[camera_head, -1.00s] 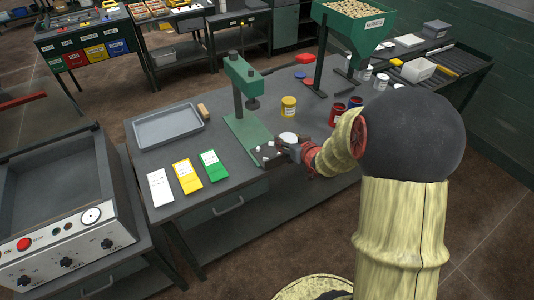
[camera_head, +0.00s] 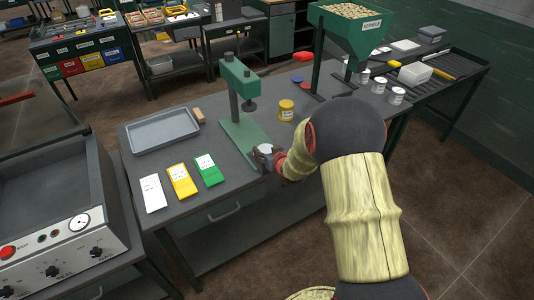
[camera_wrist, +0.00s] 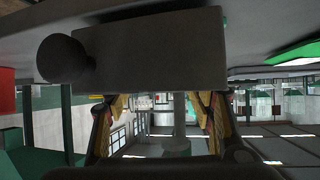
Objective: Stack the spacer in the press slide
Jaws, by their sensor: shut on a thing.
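The green press (camera_head: 238,85) stands upright on the bench, its dark ram hanging above a green base plate (camera_head: 240,138). My gripper (camera_head: 265,156) is at the front right end of that plate, low over the bench. A small pale round piece (camera_head: 266,148) shows at the jaws; it seems to be the spacer, but its shape is mostly hidden. The wrist view looks upside down; both fingers (camera_wrist: 162,120) show there, with a grey block (camera_wrist: 150,50) and dark round end across the top. I cannot tell whether the gripper touches the press.
A grey tray (camera_head: 163,131) and white, yellow (camera_head: 181,181) and green cards lie left of the press. A yellow can (camera_head: 286,110) stands to its right. A green hopper (camera_head: 350,30) is behind. My forearm covers the bench's right front.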

